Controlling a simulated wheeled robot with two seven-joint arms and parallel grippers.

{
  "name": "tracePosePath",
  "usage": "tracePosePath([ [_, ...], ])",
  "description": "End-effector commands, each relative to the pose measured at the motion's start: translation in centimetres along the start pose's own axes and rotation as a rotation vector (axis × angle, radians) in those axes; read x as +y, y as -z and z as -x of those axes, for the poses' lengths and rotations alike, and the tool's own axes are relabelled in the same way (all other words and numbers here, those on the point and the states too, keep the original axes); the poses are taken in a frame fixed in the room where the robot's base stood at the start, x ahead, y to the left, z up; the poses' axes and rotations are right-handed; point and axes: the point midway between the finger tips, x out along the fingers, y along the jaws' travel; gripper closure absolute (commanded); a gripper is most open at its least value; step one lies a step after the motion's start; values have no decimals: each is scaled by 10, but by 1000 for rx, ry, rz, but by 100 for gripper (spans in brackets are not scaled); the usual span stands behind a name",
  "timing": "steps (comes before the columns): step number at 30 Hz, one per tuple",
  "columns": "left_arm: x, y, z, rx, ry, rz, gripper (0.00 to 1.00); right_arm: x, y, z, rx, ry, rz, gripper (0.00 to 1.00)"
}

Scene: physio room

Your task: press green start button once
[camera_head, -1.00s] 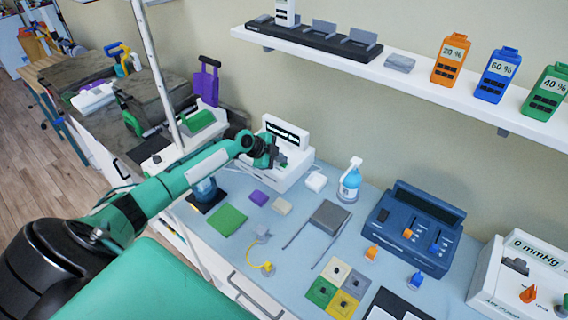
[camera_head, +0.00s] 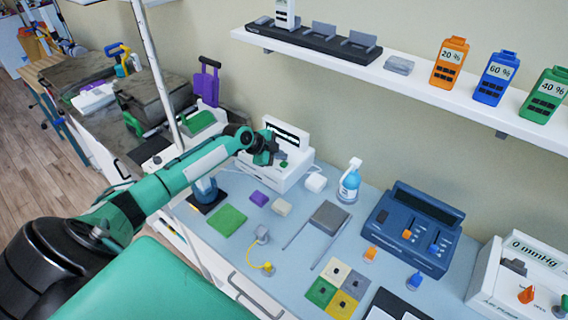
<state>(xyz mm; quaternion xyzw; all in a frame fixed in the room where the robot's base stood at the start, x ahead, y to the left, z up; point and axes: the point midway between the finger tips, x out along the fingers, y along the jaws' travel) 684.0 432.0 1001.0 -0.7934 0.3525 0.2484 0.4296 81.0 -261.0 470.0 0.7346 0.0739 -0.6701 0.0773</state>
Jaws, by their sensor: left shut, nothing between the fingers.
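A white device (camera_head: 298,146) with a dark display stands at the back of the counter, left of the spray bottle. A small green button (camera_head: 284,164) shows on its sloped top, just right of my gripper. My left gripper (camera_head: 272,154) is shut and empty, in front of the device and close to the button. A small gap seems to show between the fingers and the button, but I cannot tell the depth. The gripper hides part of the device's left side. My right gripper is not in view.
On the light blue counter (camera_head: 290,218) are a spray bottle (camera_head: 349,182), a green cloth (camera_head: 227,218), a grey pad with leads (camera_head: 330,214) and a blue console (camera_head: 412,228). A white air-pump box (camera_head: 508,285) stands at the right. A shelf (camera_head: 385,68) hangs above.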

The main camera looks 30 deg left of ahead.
Motion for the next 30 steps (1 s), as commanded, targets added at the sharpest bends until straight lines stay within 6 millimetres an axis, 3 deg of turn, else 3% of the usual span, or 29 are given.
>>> tracePosePath([
  [15,-25,24,34,0,1,-1,100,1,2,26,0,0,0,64],
  [30,-25,25,34,0,0,0,100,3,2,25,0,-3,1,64],
])
